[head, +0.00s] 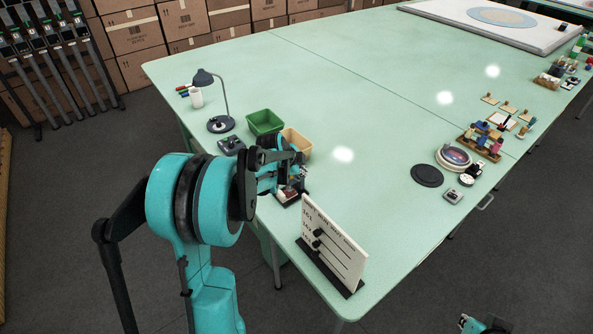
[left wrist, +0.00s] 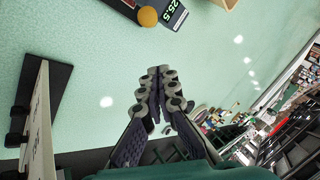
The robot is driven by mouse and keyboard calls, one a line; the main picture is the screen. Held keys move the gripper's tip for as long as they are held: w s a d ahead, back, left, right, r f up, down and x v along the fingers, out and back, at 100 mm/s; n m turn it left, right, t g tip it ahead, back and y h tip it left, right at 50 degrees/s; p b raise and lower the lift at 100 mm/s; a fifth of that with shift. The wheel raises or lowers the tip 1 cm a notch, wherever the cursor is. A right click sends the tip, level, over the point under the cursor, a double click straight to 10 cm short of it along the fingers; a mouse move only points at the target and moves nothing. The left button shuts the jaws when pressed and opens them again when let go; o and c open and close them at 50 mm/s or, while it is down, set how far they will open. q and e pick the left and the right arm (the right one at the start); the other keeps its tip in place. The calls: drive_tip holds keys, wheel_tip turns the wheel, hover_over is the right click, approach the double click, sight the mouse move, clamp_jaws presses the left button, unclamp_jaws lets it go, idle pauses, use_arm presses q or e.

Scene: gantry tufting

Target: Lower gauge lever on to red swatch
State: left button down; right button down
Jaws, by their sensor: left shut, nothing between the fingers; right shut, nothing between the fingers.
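The gauge (head: 289,198) stands at the table's near left edge, partly hidden behind my left gripper (head: 294,160). In the left wrist view its digital display (left wrist: 174,13) reads 25.5, and an orange ball knob (left wrist: 147,16) shows beside it at the top edge. I cannot make out the lever arm or a red swatch clearly. My left gripper (left wrist: 160,90) is shut and empty; in the wrist view its fingertips are apart from the knob. My right gripper (head: 472,322) is only partly in view at the bottom edge of the head view, shut and away from the table.
A white board with pegs (head: 335,245) stands right of the gauge. Green (head: 264,122) and tan (head: 297,143) bins and a desk lamp (head: 220,123) are behind it. A black disc (head: 427,175) and small items lie to the right; the table's middle is clear.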

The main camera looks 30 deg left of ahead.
sight(294, 178)
use_arm(q)
drive_tip(key=shift+s+a+f+b, duration=0.15)
drive_tip(key=shift+a+f+b, duration=0.1)
drive_tip(key=shift+a+f, duration=0.5)
drive_tip(key=shift+s+a+f+b, duration=0.2)
drive_tip(key=shift+a+f, duration=0.2)
drive_tip(key=shift+a, duration=0.5)
drive_tip(key=s+t+b, duration=0.1)
drive_tip(key=f+b, duration=0.1)
drive_tip(key=s+a+f+t+h+b, duration=0.1)
drive_tip(key=b, duration=0.1)
drive_tip(key=shift+s+f+t, duration=0.1)
drive_tip(key=shift+s+t, duration=0.2)
